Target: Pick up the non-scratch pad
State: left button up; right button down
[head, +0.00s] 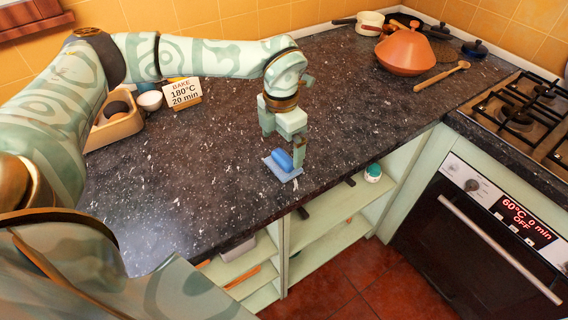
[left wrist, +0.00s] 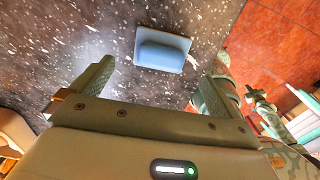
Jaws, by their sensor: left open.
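The non-scratch pad (head: 283,163) is a blue block on a flat, paler blue base. It lies on the dark speckled counter near its front edge. My left gripper (head: 284,146) points down just above and behind the pad, and its fingers partly overlap it in the head view. In the left wrist view the pad (left wrist: 162,50) lies beyond the gap between the two open fingers (left wrist: 150,88). The fingers look empty and apart from the pad. My right gripper does not show in the head view.
A sign (head: 184,93) and a wooden tray (head: 113,128) stand at the back left. A terracotta tagine (head: 405,52) and wooden spoon (head: 442,76) are at the back right, by the gas hob (head: 520,112). Open shelves (head: 325,236) lie below the counter edge. Counter around the pad is clear.

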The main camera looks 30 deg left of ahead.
aim_at(283, 155)
pick_arm(q)
jog(key=f+b, duration=0.1)
jog(key=f, duration=0.4)
jog(key=shift+w+d+f+b, duration=0.1)
jog(key=shift+w+f+b, duration=0.1)
jog(key=shift+f+b, duration=0.2)
jog(key=shift+r, duration=0.1)
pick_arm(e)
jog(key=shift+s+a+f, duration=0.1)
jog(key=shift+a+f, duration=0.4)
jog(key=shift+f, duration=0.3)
pick_arm(q)
jog(key=c, duration=1.1)
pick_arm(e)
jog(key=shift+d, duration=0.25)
pick_arm(q)
jog(key=shift+r, duration=0.1)
